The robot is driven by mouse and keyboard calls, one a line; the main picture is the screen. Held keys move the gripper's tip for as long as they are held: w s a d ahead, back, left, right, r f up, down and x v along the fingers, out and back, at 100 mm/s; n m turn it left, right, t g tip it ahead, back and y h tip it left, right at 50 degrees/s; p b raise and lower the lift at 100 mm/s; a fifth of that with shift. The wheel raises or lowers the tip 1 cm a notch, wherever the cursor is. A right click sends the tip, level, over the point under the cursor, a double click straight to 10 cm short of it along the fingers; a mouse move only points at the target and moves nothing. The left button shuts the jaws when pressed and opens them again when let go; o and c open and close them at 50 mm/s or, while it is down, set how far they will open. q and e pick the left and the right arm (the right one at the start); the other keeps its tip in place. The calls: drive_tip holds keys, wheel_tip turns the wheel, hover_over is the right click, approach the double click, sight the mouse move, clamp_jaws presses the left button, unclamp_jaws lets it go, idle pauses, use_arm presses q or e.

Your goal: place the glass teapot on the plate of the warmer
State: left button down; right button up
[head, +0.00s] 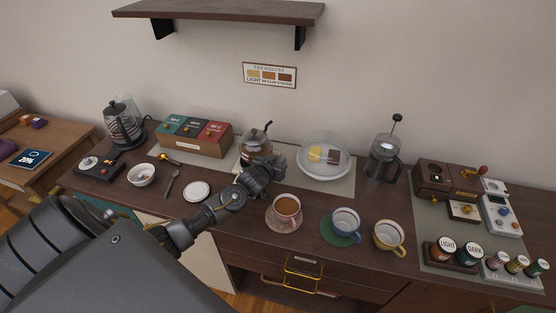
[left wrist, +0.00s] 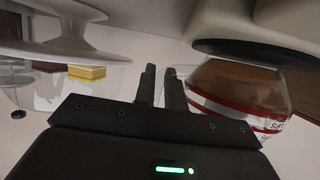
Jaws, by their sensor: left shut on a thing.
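The glass teapot (head: 250,152), with dark tea in it and a dark lid, is at the back middle of the counter. My left gripper (head: 270,166) is at its right front side and covers part of it. In the left wrist view the fingers (left wrist: 162,88) are nearly together beside a glass body with a red band (left wrist: 240,92); the gripped part, probably the handle, is not clear. I cannot tell whether the teapot's base touches the counter. A low dark unit with a pale round top (head: 90,163) at the far left may be the warmer. My right gripper is out of view.
A tea box (head: 195,142) and a glass-domed plate (head: 325,160) flank the teapot. A kettle (head: 122,128) stands behind the dark unit. A bowl (head: 142,175), spoon (head: 171,184) and white saucer (head: 197,191) lie in front; a tea cup (head: 287,208) is at right.

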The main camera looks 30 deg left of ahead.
use_arm(q)
drive_tip(key=c, duration=1.9)
unclamp_jaws()
drive_tip(key=shift+f, duration=0.15)
drive_tip(key=o, duration=0.4)
drive_tip(key=shift+o, duration=0.2)
drive_tip(key=shift+r, duration=0.25)
drive_tip(key=b+v, duration=0.2)
drive_tip(key=v, duration=1)
